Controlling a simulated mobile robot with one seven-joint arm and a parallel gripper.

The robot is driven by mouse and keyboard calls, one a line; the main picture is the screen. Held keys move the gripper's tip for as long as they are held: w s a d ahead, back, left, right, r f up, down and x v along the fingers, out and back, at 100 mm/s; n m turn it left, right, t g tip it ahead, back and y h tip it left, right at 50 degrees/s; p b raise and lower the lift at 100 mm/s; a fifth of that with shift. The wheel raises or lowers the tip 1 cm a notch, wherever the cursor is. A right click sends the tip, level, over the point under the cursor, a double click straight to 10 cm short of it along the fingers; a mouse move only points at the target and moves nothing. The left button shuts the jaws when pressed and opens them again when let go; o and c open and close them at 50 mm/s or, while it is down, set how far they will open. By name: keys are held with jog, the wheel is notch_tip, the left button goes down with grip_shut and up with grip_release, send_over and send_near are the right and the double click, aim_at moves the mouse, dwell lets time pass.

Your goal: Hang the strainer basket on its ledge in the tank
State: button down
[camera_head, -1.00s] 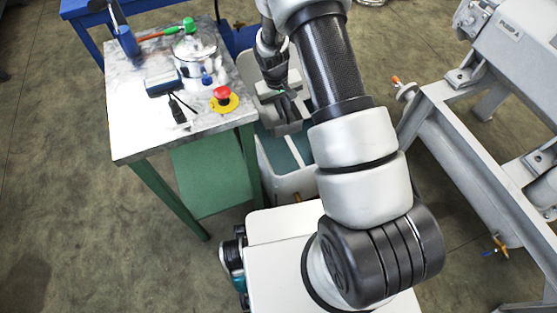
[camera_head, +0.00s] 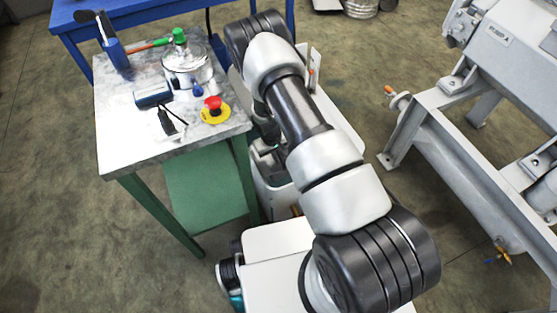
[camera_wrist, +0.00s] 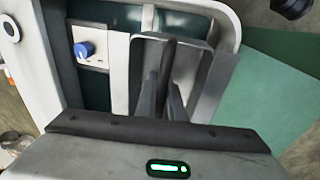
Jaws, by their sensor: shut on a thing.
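My gripper (camera_wrist: 163,92) is shut on the grey strainer basket (camera_wrist: 214,86), whose pale side walls show on both sides of the dark fingers in the wrist view. The basket is over or within the opening of the white-rimmed tank (camera_wrist: 222,10), which has a dark green interior. The tank (camera_head: 273,197) stands beside the table in the head view. My arm hides most of the gripper, basket and tank opening there. I cannot see the ledge clearly, nor whether the basket touches it.
A blue knob (camera_wrist: 84,50) on a pale plate is at the tank's left in the wrist view. The marble-topped table (camera_head: 130,135) holds a metal pot (camera_head: 187,65) and a red emergency button (camera_head: 213,104). A grey machine frame (camera_head: 445,160) stands at the right.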

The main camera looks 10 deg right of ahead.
jog(key=shift+f, duration=0.7)
jog(key=shift+f, duration=0.1)
jog(key=shift+f, duration=0.5)
jog(key=c, duration=1.9)
grip_release()
jog(key=shift+o, duration=0.2)
